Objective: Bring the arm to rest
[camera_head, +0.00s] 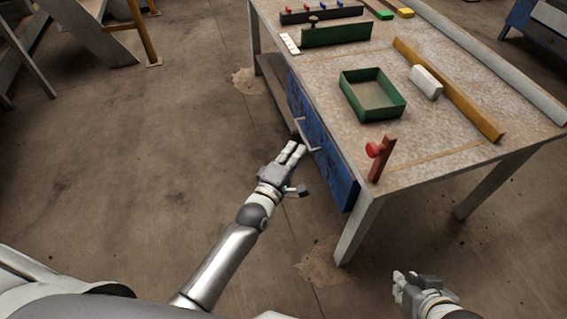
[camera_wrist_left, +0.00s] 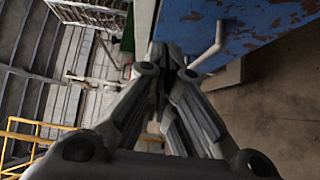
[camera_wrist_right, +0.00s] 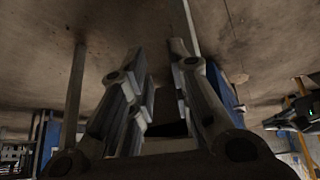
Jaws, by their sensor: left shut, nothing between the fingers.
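My left gripper (camera_head: 293,152) is at the end of the extended left arm, low beside the workbench's blue drawer front (camera_head: 338,173). Its fingers are shut with nothing between them, as the left wrist view shows (camera_wrist_left: 172,60). The pale drawer handle (camera_head: 309,148) is just to its right; in the left wrist view the handle (camera_wrist_left: 212,48) is beside the fingers, not between them. My right gripper (camera_head: 400,283) is at the lower right, in front of the bench and over open floor. In the right wrist view its fingers (camera_wrist_right: 157,60) are apart and empty.
The workbench top (camera_head: 330,85) carries a green open box (camera_head: 372,112), a white block (camera_head: 425,82), a red clamp-like piece (camera_head: 381,160) and a long yellow bar (camera_head: 450,90). A bench leg (camera_head: 358,230) stands between my grippers. The floor at left (camera_head: 130,150) is clear.

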